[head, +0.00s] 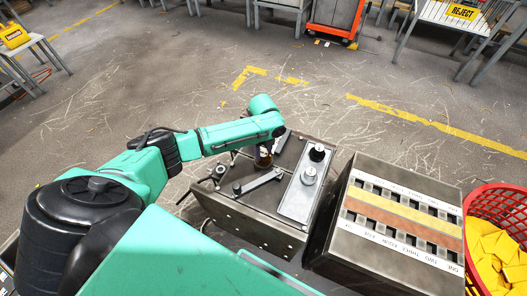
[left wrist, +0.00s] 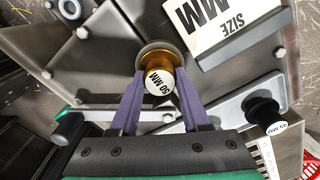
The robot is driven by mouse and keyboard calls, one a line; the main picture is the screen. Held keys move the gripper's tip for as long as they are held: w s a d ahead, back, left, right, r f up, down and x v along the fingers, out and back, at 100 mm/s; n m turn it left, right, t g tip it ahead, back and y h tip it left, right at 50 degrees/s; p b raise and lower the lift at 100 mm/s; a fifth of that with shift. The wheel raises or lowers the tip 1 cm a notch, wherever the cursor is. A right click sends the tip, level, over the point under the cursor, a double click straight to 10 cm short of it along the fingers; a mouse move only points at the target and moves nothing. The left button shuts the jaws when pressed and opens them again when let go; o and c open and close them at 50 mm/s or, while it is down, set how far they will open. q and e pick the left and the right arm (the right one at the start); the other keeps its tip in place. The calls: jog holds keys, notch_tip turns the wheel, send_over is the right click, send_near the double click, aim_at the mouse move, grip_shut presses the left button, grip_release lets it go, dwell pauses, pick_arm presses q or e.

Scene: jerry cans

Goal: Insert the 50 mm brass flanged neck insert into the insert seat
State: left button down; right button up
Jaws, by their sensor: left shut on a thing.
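The brass flanged neck insert (left wrist: 160,80) shows in the left wrist view as an amber cylinder with a white cap marked "50 MM". My left gripper (left wrist: 159,92) has its two purple fingers shut on it, one on each side. A round grey-brown rim (left wrist: 166,52) shows around the insert's far end; I cannot tell whether it is the insert's flange or the seat. In the head view my left gripper (head: 263,158) is over the metal fixture (head: 262,217), largely hidden by my arm. The insert seat is not clearly visible. My right gripper is not in view.
The fixture carries a lever bar (head: 262,181) and a grey plate (head: 295,205) with knobs. A slotted steel rack (head: 395,265) stands to its right, then a red basket (head: 478,205) of yellow pieces. A "SIZE MM" plate (left wrist: 235,30) stands close to the gripper.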

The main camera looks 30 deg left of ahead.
aim_at(263, 153)
pick_arm(q)
jog(key=shift+f, duration=0.1)
jog(key=shift+c, duration=1.5)
grip_release()
notch_tip(263, 153, up, 15)
jog(key=p, duration=0.2)
jog(key=shift+f+p, duration=0.2)
jog(key=shift+p, duration=0.1)
